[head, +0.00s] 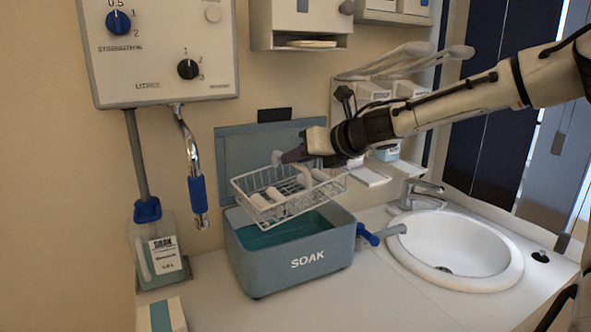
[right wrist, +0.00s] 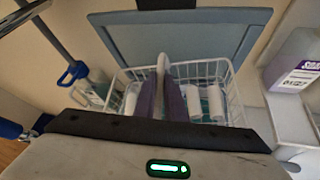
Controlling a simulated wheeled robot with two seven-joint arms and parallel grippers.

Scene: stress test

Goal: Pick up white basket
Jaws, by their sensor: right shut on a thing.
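The white wire basket (head: 262,212) hangs tilted above the open grey-blue SOAK tub (head: 290,262), its left side lower in the head view. Several white items lie in the basket. My right gripper (head: 290,157) comes in from the right and is shut on the basket's upright white handle. In the right wrist view the purple fingers (right wrist: 160,100) close on the handle, with the basket (right wrist: 228,90) around and below them. Blue-green liquid shows in the tub under the basket. My left gripper is not in view.
The tub's raised lid (head: 240,150) stands behind the basket. A white sink (head: 455,250) with a tap is at the right. A SOAK bottle (head: 160,250) stands at the left below a wall dispenser (head: 155,50).

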